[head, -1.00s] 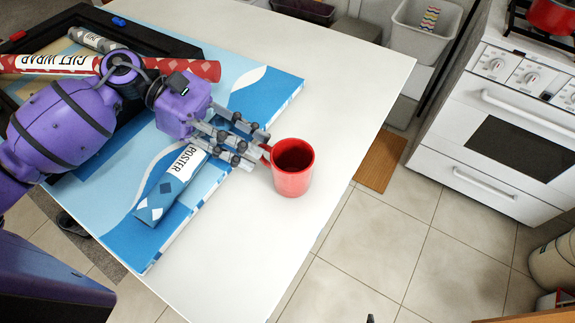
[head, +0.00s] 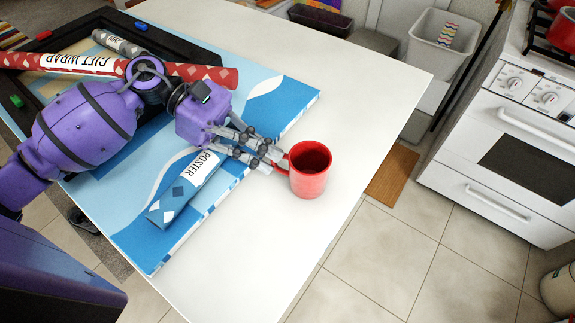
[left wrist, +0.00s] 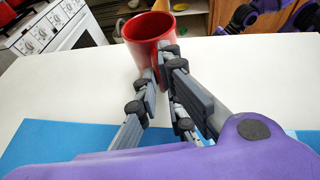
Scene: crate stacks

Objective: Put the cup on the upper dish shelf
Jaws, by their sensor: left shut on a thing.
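The red cup (head: 311,178) is upright at the right side of the white table, its handle towards my left gripper. It also shows in the left wrist view (left wrist: 147,38), just beyond the fingers. My left gripper (head: 275,158) is shut on the cup's handle, which the fingers partly hide. I cannot tell whether the cup's base touches the table. Part of my right arm, with dark grey parts that look like its gripper (left wrist: 243,16), shows at the top right of the left wrist view; its jaws are unclear. No dish shelf is recognisable.
A blue poster tube (head: 180,192) lies on a blue patterned board (head: 285,95) under my left arm. A red gift wrap roll (head: 100,68) lies behind. The white table (head: 375,75) is clear around the cup. A white stove (head: 520,140) stands right across the tiled floor.

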